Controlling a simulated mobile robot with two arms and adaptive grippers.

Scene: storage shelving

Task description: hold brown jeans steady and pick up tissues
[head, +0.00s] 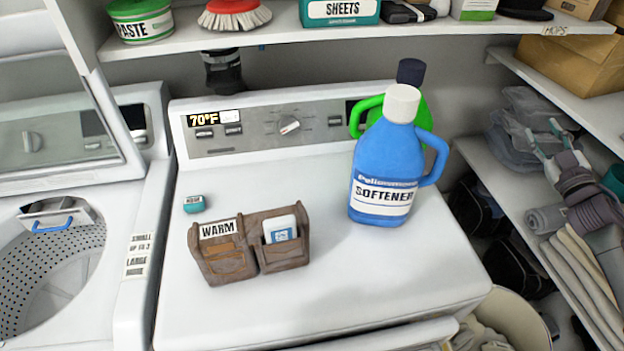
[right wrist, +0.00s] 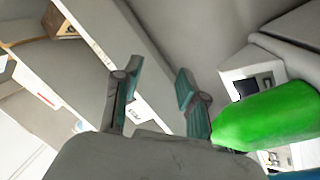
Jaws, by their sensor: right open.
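The brown jeans (head: 228,262) stand folded on top of the white dryer, with a "WARM" label at their upper left. A small white and blue pack (head: 281,230), which looks like the tissues, sticks up out of the right-hand pocket. Its lower part is hidden in the pocket. My right gripper (head: 549,140) is at the right edge of the head view, by the side shelves and well away from the jeans. In the right wrist view its two fingers (right wrist: 156,96) are apart with nothing between them. My left gripper is not in view.
A blue softener bottle (head: 384,165) stands right of the jeans, before a green bottle (head: 421,112), which also shows in the right wrist view (right wrist: 265,117). A small teal box (head: 193,204) lies behind the jeans. An open washer (head: 60,275) is at left. The dryer's front is clear.

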